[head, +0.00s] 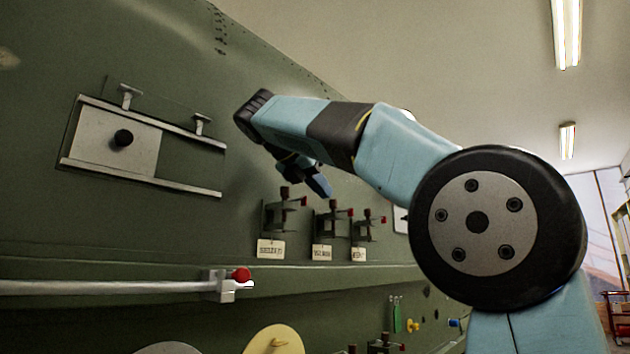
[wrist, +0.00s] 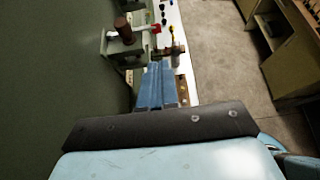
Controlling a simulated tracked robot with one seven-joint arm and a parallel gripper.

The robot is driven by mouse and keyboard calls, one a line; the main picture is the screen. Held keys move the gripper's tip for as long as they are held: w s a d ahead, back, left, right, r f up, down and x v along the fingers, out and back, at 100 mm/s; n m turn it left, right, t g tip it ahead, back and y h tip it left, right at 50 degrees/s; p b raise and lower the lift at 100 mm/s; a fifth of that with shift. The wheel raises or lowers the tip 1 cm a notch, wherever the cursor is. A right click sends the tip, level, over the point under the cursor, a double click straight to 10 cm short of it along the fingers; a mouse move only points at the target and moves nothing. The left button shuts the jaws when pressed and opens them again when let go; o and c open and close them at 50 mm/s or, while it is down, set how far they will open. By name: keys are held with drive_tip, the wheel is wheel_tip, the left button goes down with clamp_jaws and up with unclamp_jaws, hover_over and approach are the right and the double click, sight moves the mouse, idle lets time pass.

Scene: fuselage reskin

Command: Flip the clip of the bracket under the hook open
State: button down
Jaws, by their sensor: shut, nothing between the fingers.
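My gripper (head: 318,184) is shut and empty, its blue fingers pointing down in front of the green fuselage skin. In the wrist view its fingers (wrist: 156,84) lie together, just below a clamp-like bracket with a brown knob (wrist: 123,30) and a red-tipped lever. In the head view three such dark brackets stand in a row: left (head: 283,214), middle (head: 331,222) and right (head: 367,226). Each has a red tip and a white label below, too small to read. A silver bracket with a red knob (head: 241,274) holds the end of a rod. I cannot tell which bracket is under the hook.
A framed panel with a sliding plate and black knob (head: 123,138) is on the skin at left. A ledge runs below the brackets. Lower down are a green tag (head: 397,319) and a yellow disc (head: 274,342).

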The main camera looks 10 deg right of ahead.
sight(351, 213)
drive_tip(key=x, duration=0.5)
drive_tip(key=r+x, duration=0.1)
drive_tip(key=x, duration=0.1)
drive_tip(key=shift+w+d, duration=0.4)
drive_tip(key=shift+d, duration=0.1)
drive_tip(key=shift+w+d, duration=0.3)
drive_tip(key=shift+d, duration=0.1)
